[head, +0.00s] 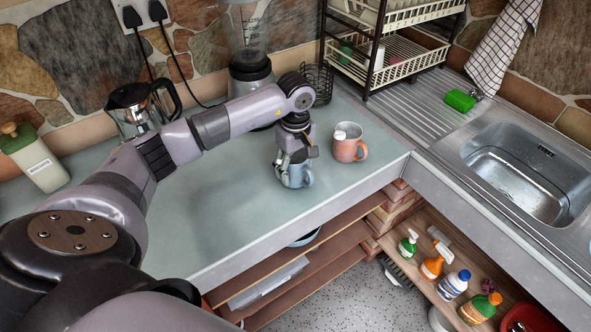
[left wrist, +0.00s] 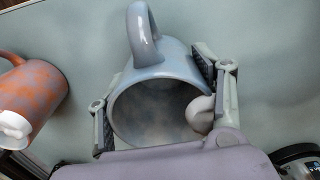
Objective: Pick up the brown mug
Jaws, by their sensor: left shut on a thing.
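My left gripper (head: 293,156) is shut on a blue-grey mug (head: 296,177) over the counter. In the left wrist view its fingers press on both sides of this blue-grey mug (left wrist: 160,62), whose handle points to the top of the picture. A pale rounded piece shows at its rim. I cannot tell whether the mug touches the counter. An orange-brown mug with grey patches (head: 350,151) stands upright to the right, apart from the gripper, with a white piece at its rim. It also shows at the left of the left wrist view (left wrist: 30,92). My right gripper is out of view.
A moka pot (head: 137,112), a blender (head: 248,70) and a white bottle (head: 38,165) stand along the back. A dish rack (head: 400,58) and a sink (head: 520,175) are at the right. The counter (head: 225,215) is clear in front of the mugs.

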